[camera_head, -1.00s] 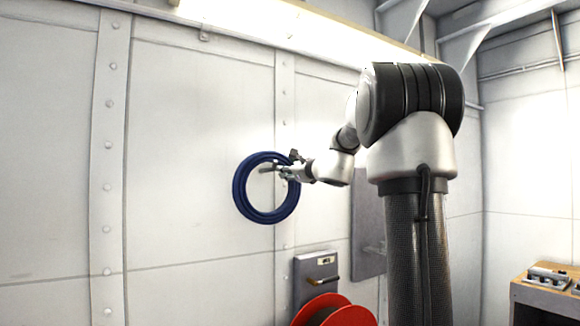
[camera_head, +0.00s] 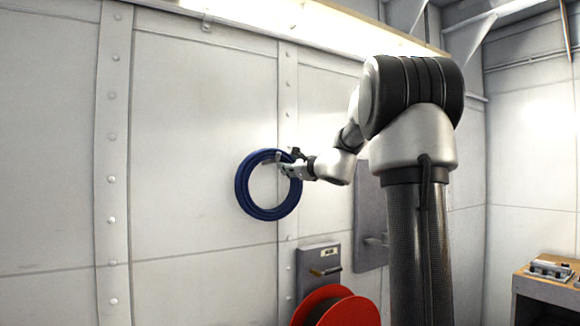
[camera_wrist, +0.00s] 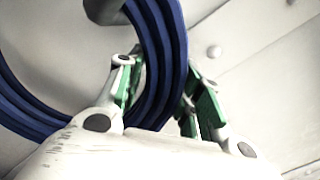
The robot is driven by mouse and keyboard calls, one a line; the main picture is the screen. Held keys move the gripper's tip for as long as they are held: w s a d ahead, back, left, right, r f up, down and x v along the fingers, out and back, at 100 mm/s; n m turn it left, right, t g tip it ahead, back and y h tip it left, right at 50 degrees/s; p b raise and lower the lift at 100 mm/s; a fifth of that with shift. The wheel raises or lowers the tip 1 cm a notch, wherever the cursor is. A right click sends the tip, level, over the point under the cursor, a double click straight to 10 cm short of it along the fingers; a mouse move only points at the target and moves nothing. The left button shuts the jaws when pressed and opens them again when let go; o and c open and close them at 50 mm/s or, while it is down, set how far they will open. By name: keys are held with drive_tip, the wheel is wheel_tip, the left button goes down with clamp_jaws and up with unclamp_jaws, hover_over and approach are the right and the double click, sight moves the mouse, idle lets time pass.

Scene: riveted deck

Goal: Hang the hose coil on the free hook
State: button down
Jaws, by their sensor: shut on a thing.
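The hose coil (camera_head: 243,198) is a dark blue ring of several turns, upright in front of the white wall. My gripper (camera_head: 290,163) is shut on its upper right side; in the wrist view the green-padded fingers (camera_wrist: 162,100) stand on either side of the blue strands (camera_wrist: 165,50). A grey peg, seemingly a hook (camera_head: 271,161), shows within the ring just under its top. Its dark rounded end also shows inside the coil in the wrist view (camera_wrist: 103,10). I cannot tell whether the coil rests on it.
A grey wall plate with a peg (camera_head: 318,257) is below right, with a red reel (camera_head: 352,310) in front of it. Another grey plate with a peg (camera_head: 370,205) is behind my arm. A wooden bench (camera_head: 540,290) stands far right. The wall left of the coil is clear.

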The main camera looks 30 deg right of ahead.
drive_tip(key=shift+r, duration=0.1)
drive_tip(key=c, duration=0.9)
unclamp_jaws()
drive_tip(key=shift+s, duration=0.1)
